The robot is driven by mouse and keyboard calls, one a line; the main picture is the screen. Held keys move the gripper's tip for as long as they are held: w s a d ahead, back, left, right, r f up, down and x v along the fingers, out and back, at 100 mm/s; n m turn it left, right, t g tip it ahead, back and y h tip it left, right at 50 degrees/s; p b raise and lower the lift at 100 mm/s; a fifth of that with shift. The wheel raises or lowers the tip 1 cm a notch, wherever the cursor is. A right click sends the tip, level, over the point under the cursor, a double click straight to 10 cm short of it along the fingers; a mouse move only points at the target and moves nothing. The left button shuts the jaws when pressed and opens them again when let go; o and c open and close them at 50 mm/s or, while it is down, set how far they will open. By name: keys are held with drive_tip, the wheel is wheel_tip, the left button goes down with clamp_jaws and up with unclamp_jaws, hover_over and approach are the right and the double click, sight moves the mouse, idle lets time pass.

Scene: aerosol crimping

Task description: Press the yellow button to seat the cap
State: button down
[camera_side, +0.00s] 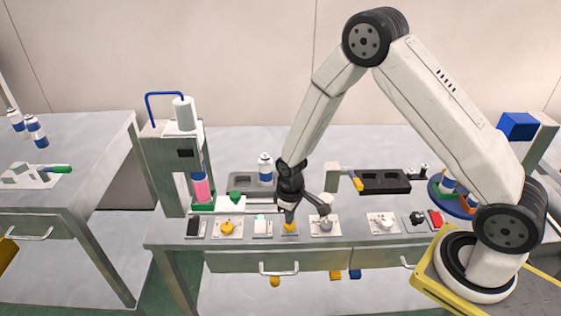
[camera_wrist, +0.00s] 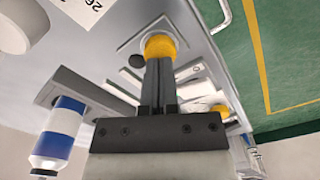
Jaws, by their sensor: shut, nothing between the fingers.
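A yellow button (camera_side: 290,228) sits on a small plate at the front of the table. My gripper (camera_side: 289,216) is shut and empty, pointing down right above this button. In the wrist view, my shut fingertips (camera_wrist: 160,64) overlap the lower edge of the yellow button (camera_wrist: 160,46); I cannot tell whether they touch it. A second yellow knob (camera_side: 227,228) sits further left, and a yellow part (camera_wrist: 218,111) also shows in the wrist view. The press (camera_side: 183,116) at the left holds a pink container (camera_side: 202,190); the cap cannot be made out clearly.
A blue-and-white can (camera_side: 265,168) stands in a grey tray (camera_side: 240,181) behind my gripper. Several control plates line the front edge, including one with a grey knob (camera_side: 326,225). A black tray (camera_side: 383,182) and a blue round table (camera_side: 436,186) stand to the right.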

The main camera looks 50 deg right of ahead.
sight(292, 225)
drive_tip(key=shift+f, duration=0.65)
idle(0.4)
drive_tip(key=shift+r, duration=2.9)
drive_tip(key=shift+r, duration=0.15)
drive_tip(key=shift+r, duration=2.35)
drive_tip(key=shift+r, duration=0.1)
drive_tip(key=s+r+m+t, duration=0.1)
drive_tip(key=s+r, duration=0.3)
drive_tip(key=s, duration=0.2)
drive_tip(key=s+d+r+m+t, duration=0.1)
drive_tip(key=s+r+m, duration=0.1)
drive_tip(key=s, duration=0.4)
drive_tip(key=shift+s+d+r+t, duration=0.2)
drive_tip(key=shift+s+r+t, duration=0.1)
drive_tip(key=shift+r, duration=0.55)
